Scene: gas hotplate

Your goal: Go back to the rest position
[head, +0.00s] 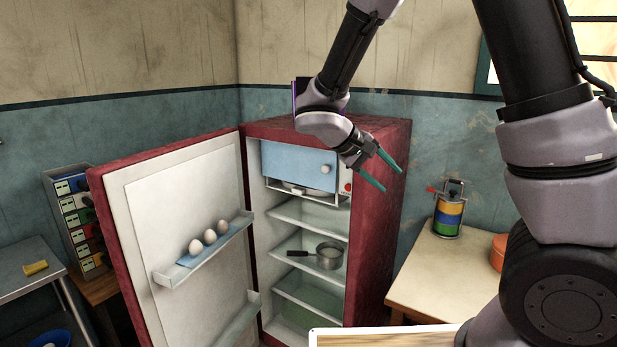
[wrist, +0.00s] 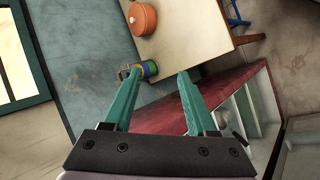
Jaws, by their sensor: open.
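My gripper (head: 380,170) is raised in front of the upper part of a red fridge (head: 385,215) in the head view. Its two teal fingers are apart with nothing between them, and they also show in the wrist view (wrist: 155,95). The fridge door (head: 165,230) stands wide open to the left. A saucepan (head: 327,256) sits on a middle shelf inside. Several eggs (head: 209,237) rest in the door's shelf. My arm reaches in from the upper right of the head view.
A pale table (head: 440,275) right of the fridge holds a striped canister (head: 449,212) and an orange pot (head: 498,252). A rack of coloured boxes (head: 78,220) stands behind the open door.

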